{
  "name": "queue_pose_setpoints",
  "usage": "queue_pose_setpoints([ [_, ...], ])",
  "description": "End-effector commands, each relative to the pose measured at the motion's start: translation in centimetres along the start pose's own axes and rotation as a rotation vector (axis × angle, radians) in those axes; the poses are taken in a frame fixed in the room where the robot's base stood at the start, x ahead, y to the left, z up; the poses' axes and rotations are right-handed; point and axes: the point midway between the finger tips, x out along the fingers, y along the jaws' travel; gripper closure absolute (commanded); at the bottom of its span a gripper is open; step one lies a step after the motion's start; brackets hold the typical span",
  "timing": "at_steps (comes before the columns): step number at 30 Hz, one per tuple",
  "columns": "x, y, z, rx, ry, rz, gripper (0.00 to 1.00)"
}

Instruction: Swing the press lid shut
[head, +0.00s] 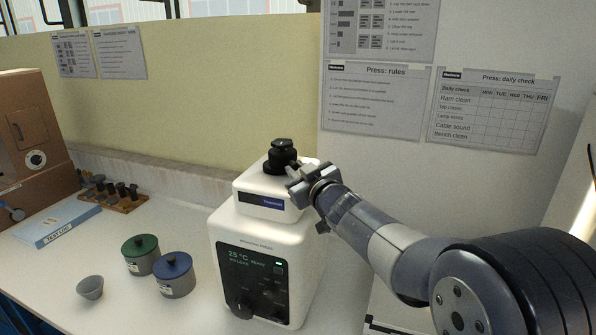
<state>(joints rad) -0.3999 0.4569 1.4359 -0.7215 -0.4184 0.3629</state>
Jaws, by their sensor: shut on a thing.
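The press (262,250) is a white machine on the bench, with a black front panel and a lit display reading 25 °C. Its lid (250,188), a white block with a dark blue label strip, sits level on top of the body, and I see no clear gap between them. A black knob (282,153) stands upright on the lid. My gripper (296,178) reaches in from the right and is shut at the base of this knob. Its fingertips are small here and partly hide the contact. The lid's hinge is not visible.
Left of the press stand a blue-lidded pot (174,275), a green-lidded pot (140,254) and a small grey cup (90,287). Farther left are a wooden rack (122,204), a blue-and-white box (52,222) and a brown machine (33,135). A wall with posters (376,100) rises behind.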

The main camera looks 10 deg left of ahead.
Motion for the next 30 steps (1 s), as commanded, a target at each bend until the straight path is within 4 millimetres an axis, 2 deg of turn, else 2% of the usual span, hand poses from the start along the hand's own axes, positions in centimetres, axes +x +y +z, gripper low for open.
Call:
queue_pose_setpoints([
  [6,0.1,-0.3,0.0,0.000,0.001,-0.001,1.00],
  [14,1.3,-3.1,-0.8,0.000,0.004,-0.004,1.00],
  [22,1.4,-3.3,-1.1,-0.001,0.004,-0.006,1.00],
  [23,1.4,-3.3,-1.1,-0.001,0.004,-0.006,0.78],
  [30,1.3,-3.2,-1.1,-0.001,0.003,-0.005,0.61],
])
